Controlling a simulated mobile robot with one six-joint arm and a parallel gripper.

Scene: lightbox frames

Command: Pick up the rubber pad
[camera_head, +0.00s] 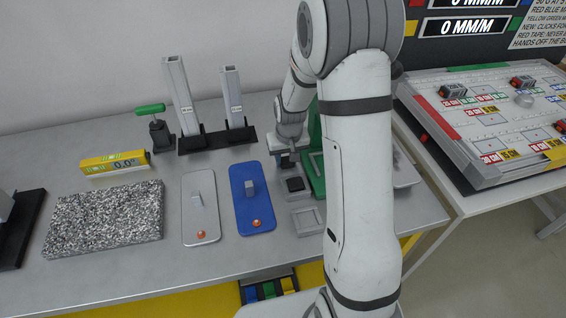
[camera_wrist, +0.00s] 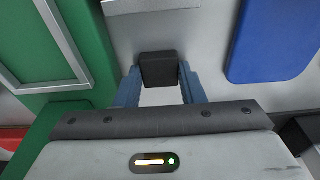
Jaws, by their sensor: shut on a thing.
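The rubber pad appears as a small dark block (camera_wrist: 160,68) between the blue-grey fingertips of my gripper (camera_wrist: 160,80) in the wrist view. The fingers touch its two sides, so my gripper is shut on it. In the head view my gripper (camera_head: 287,158) points down over the table, and the dark pad (camera_head: 295,184) shows just in front of it. I cannot tell whether the pad is touching the table or slightly above it.
A blue plate (camera_head: 250,210) lies left of my gripper, and a green stand (camera_head: 314,178) is close on its right. A small grey square tray (camera_head: 306,219) lies in front. Two upright posts (camera_head: 180,95) stand behind. A speckled slab (camera_head: 105,217) lies farther left.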

